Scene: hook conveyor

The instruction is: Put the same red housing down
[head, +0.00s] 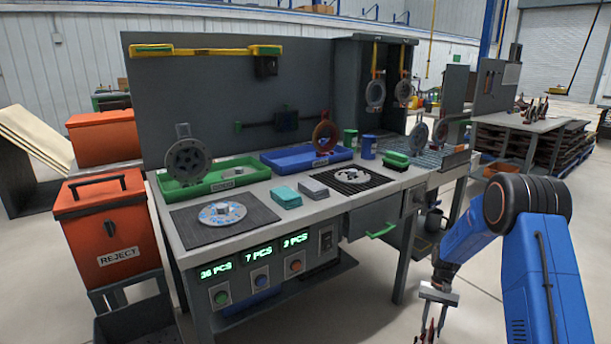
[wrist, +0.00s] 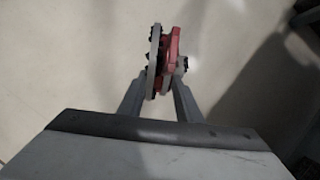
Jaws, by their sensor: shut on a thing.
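My gripper (head: 432,318) hangs low at the lower right of the head view, in front of the bench and over the floor. It is shut on the red housing (wrist: 173,52), seen nearly edge-on between the two fingers in the wrist view. A grey disc-like face with dark studs shows on the left side of the housing. In the head view only a small red part of it shows at the bottom edge; the rest is cut off.
The bench (head: 258,233) holds a green tray (head: 232,184), a blue tray (head: 290,167) with a reddish-brown ring (head: 325,136), a dark mat (head: 188,229) with a grey disc, and a black grid (head: 342,186). An orange reject bin (head: 103,220) stands left. Open floor surrounds my gripper.

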